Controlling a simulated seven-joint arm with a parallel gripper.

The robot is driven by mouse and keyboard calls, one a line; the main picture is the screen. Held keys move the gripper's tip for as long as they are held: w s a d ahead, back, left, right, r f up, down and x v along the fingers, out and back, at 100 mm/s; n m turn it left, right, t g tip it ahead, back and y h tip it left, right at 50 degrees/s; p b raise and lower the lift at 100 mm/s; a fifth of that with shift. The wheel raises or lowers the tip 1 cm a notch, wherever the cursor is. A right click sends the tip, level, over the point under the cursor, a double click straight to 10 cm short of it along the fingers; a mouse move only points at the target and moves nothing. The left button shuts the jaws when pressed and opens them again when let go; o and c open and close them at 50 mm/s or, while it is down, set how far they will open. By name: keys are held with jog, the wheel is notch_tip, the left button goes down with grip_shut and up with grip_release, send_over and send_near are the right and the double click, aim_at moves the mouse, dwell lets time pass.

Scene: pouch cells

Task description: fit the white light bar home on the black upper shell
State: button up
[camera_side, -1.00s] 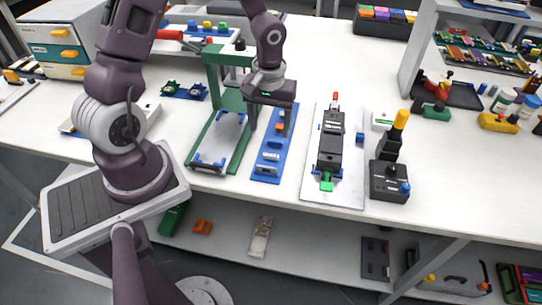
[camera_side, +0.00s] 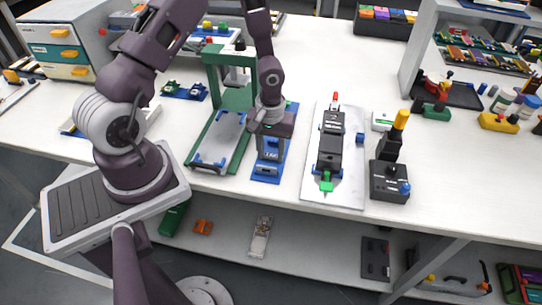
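My gripper (camera_side: 270,155) points down over the blue tray (camera_side: 266,178), low at its front half. Its two fingers are apart, one on each side of a small dark piece with light marks in the tray. I see no clear grip on anything. The white light bar is too small or hidden to pick out; it may be among the pieces under my gripper. A black shell-like housing (camera_side: 330,150), which I take for the black upper shell, lies on the white plate (camera_side: 348,190) to the right, apart from my gripper, with blue clamps beside it and a green handle at its front.
A green press frame (camera_side: 238,99) stands just left of the blue tray. A black box with a yellow-topped lever (camera_side: 390,180) stands right of the white plate. A shelf unit and small bottles are at the far right. The table's front edge is close.

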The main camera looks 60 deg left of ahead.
aim_at(272, 155)
jog(key=c, duration=0.4)
jog(key=shift+c, duration=0.2)
notch_tip(272, 155, up, 9)
jog(key=w+d+r, duration=0.1)
jog(key=w+d, duration=0.1)
jog(key=w, duration=0.6)
jog(key=w+d+r, duration=0.2)
jog(key=w+d, duration=0.1)
jog(key=w, duration=0.5)
jog(key=shift+w+d+r, duration=0.2)
jog(key=shift+w+r, duration=0.05)
jog(key=shift+r, duration=0.05)
